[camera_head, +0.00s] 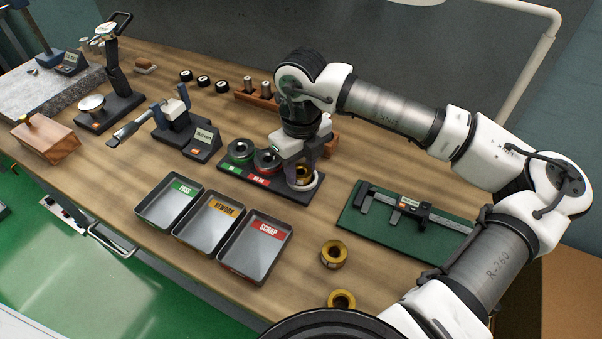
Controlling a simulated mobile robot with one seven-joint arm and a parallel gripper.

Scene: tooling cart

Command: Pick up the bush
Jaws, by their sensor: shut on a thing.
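A brass-coloured bush (303,171) is at the right end of the dark gauge stand (267,188). My gripper (306,169) reaches down from above and is shut on this bush. The fingers and the stand hide part of it, and I cannot tell whether it is clear of the stand. Another brass bush (334,254) stands on the bench, to the right of the trays. A further bush (341,299) is near the bench's front edge, partly hidden by my body.
Ring gauges with green (241,150) and red (267,160) markings share the stand. Pass (153,219), rework (190,238) and scrap (228,262) trays are in front. A caliper lies on a green mat (359,227) at right. A micrometer (180,125) stands left.

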